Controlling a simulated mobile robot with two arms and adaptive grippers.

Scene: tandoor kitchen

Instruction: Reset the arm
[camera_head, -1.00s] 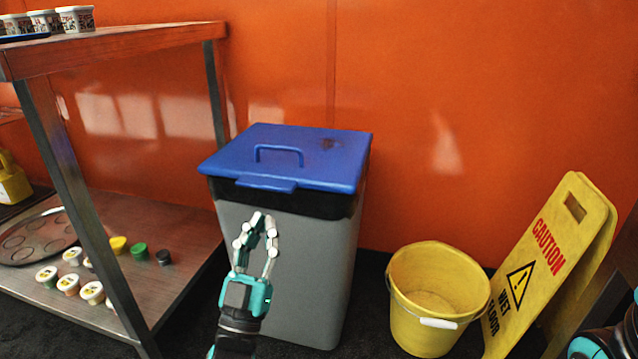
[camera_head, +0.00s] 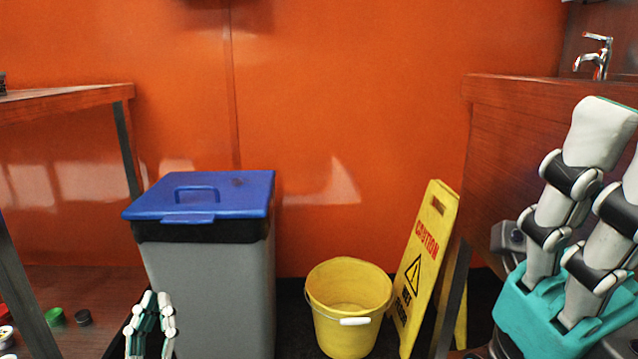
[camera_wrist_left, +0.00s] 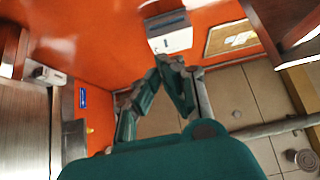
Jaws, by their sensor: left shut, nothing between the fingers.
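My left gripper (camera_head: 157,298) is low at the left in the head view, in front of the grey bin (camera_head: 210,290) with the blue lid (camera_head: 203,192). Its fingers are shut with nothing between them. In the left wrist view, its fingertips (camera_wrist_left: 165,66) come together near the picture's middle, empty. My right gripper (camera_head: 610,150) is large and close at the right edge of the head view, fingers pointing up. It is partly cut off, so I cannot tell whether it is open or shut.
A yellow bucket (camera_head: 348,310) and a yellow caution sign (camera_head: 425,262) stand right of the bin. A wooden shelf (camera_head: 70,98) is at the left. A counter (camera_head: 540,88) with a tap (camera_head: 596,56) is at the right, behind my right gripper.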

